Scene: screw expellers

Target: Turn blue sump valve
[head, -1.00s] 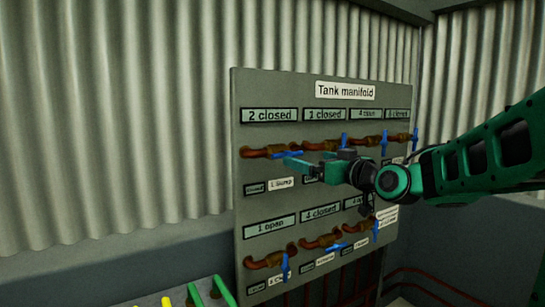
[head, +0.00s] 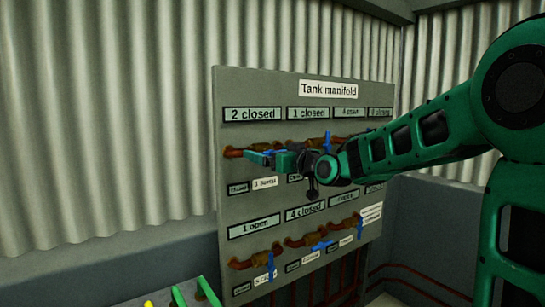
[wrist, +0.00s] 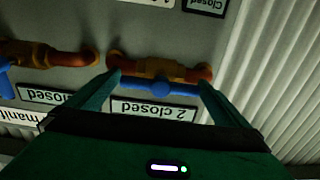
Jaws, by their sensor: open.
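The sump valve is the top-left one on the grey panel, above a white label (head: 264,183) that appears to read Sump. Its display (head: 253,114) reads "2 closed". In the wrist view, which is upside down, its blue handle (wrist: 160,88) lies level across the brown pipe (wrist: 185,71). My gripper (wrist: 160,80) is open, with one green finger toward each end of the handle. Contact cannot be told. In the head view my gripper (head: 262,156) is in front of this valve and hides most of its handle.
The Tank manifold panel (head: 228,90) carries several more valves with blue handles, in two rows. A neighbouring blue handle (wrist: 6,82) shows in the wrist view. Green and yellow bars (head: 207,291) stand at the bottom. Corrugated walls (head: 110,120) are behind.

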